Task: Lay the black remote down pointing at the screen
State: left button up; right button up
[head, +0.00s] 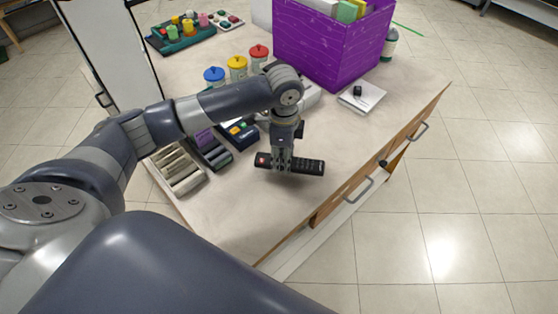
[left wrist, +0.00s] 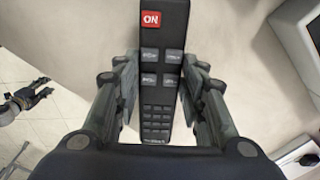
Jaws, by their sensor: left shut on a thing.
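The black remote (head: 308,167) is in my left gripper (head: 283,163), over the front part of the table top. In the left wrist view the remote (left wrist: 161,30) lies between the two fingers (left wrist: 158,95), which are shut on its sides. Its button face is toward the camera, with the red ON button at the top of that view. In the head view the red end points left. I cannot tell whether the remote touches the table. A tall pale panel with a dark frame (head: 115,50) stands at the left; it may be the screen.
The table (head: 235,215) is bare around the remote and toward its front edge. Grey and dark trays (head: 178,170) lie left of the gripper. Lidded jars (head: 238,68), a purple crate (head: 325,50) and a white pad (head: 362,98) stand farther back.

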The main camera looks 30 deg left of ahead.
pick_arm(q)
jog(key=shift+s+a+f, duration=0.1)
jog(key=shift+s+a, duration=0.15)
jog(key=shift+a, duration=0.2)
jog(key=shift+f+p, duration=0.3)
jog(key=shift+f, duration=1.4)
jog(key=o, duration=1.2)
jog(key=shift+f, duration=0.15)
jog(key=shift+c, duration=0.2)
notch_tip(320, 180, up, 12)
jog(key=shift+r+b, duration=0.2)
jog(key=shift+b, duration=0.25)
